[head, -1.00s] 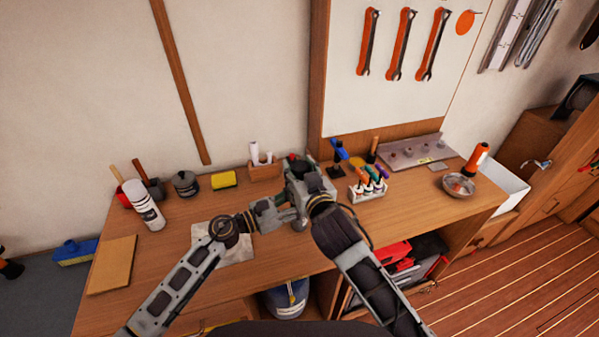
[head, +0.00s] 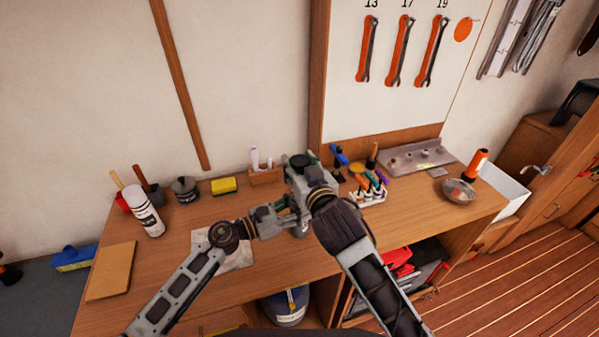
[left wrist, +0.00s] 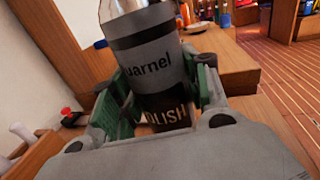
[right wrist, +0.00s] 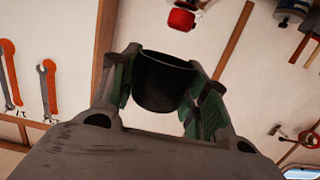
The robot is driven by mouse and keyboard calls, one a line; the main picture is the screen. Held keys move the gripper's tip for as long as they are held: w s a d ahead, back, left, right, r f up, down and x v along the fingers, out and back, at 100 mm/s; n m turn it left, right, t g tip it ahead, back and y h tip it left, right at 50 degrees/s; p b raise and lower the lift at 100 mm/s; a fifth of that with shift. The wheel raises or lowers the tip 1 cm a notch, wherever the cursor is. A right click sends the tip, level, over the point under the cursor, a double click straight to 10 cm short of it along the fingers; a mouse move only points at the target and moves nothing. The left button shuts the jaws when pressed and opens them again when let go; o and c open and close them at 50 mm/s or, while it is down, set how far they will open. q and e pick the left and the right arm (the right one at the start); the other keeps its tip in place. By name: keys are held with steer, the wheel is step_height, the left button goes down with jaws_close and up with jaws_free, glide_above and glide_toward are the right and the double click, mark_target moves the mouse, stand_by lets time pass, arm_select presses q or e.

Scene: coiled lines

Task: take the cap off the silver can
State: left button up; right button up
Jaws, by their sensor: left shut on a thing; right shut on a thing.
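The silver can (left wrist: 150,60) shows in the left wrist view with a black band and partly readable label text. My left gripper (left wrist: 155,100) is shut around its lower part; the can's top is outside that view. In the head view the left gripper (head: 287,210) is over the bench and the arms mostly hide the can. The black cap (right wrist: 163,85) is between the fingers of my right gripper (right wrist: 165,90) in the right wrist view, with no can visible attached to it. In the head view the right gripper (head: 302,172) is just above the left one.
A metal bowl (head: 458,192) and an orange bottle (head: 477,164) are farther right.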

steer(key=shift+r, duration=0.25)
arm_select(q)
steer(key=o, duration=1.5)
steer(key=shift+o, duration=0.2)
steer(key=shift+a, duration=0.15)
steer(key=v, duration=1.1)
steer(key=shift+s+a, duration=0.2)
steer(key=shift+a, duration=0.1)
steer(key=shift+r, duration=0.15)
arm_select(e)
steer(key=shift+r, duration=0.1)
